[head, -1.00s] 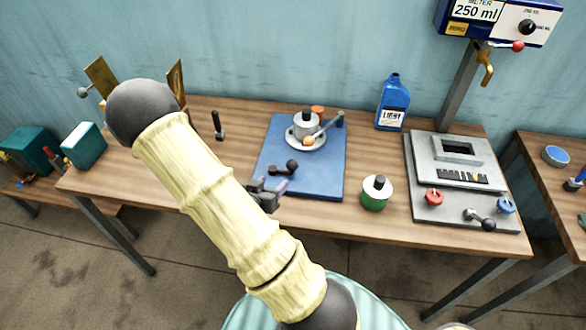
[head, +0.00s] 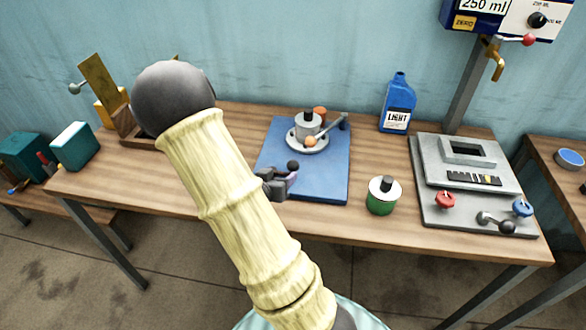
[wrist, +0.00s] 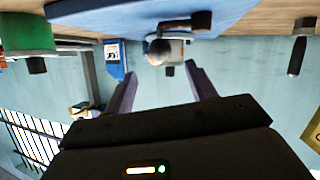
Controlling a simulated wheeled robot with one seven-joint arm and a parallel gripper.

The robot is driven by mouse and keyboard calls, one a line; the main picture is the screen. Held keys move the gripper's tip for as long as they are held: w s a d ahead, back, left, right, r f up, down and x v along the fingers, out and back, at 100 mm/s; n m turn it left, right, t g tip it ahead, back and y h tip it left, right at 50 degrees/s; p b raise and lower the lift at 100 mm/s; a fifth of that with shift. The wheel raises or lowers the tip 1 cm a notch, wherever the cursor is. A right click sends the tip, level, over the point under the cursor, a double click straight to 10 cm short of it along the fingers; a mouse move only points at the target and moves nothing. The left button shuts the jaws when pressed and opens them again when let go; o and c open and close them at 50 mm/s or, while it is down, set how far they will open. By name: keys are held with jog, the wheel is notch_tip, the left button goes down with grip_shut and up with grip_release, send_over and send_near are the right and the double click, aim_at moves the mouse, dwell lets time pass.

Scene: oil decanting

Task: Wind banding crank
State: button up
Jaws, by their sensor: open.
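My gripper (head: 284,181) is open and empty over the front left part of the blue mat (head: 335,170). In the wrist view, inverted, the two fingers (wrist: 160,72) stand apart, and a dark piece (wrist: 201,20) shows on the mat. I cannot tell whether finger and crank touch. Another crank with a black ball knob (head: 506,226) sits at the front of the grey plate (head: 437,207) on the right. No label shows which is the banding crank.
A metal pot (head: 308,124) on a round dish with an orange-tipped lever stands on the mat. A green jar (head: 382,195), a blue bottle (head: 397,103) and red (head: 445,200) and blue (head: 522,207) knobs stand to the right. My arm hides part of the table's left side.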

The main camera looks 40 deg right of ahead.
aim_at(290, 167)
jog(key=x, duration=0.9)
jog(key=shift+d+f+p, duration=0.15)
jog(key=shift+d+p, duration=0.05)
jog(key=shift+p, duration=0.15)
jog(key=shift+c, duration=0.3)
grip_shut()
jog(key=shift+w, duration=0.1)
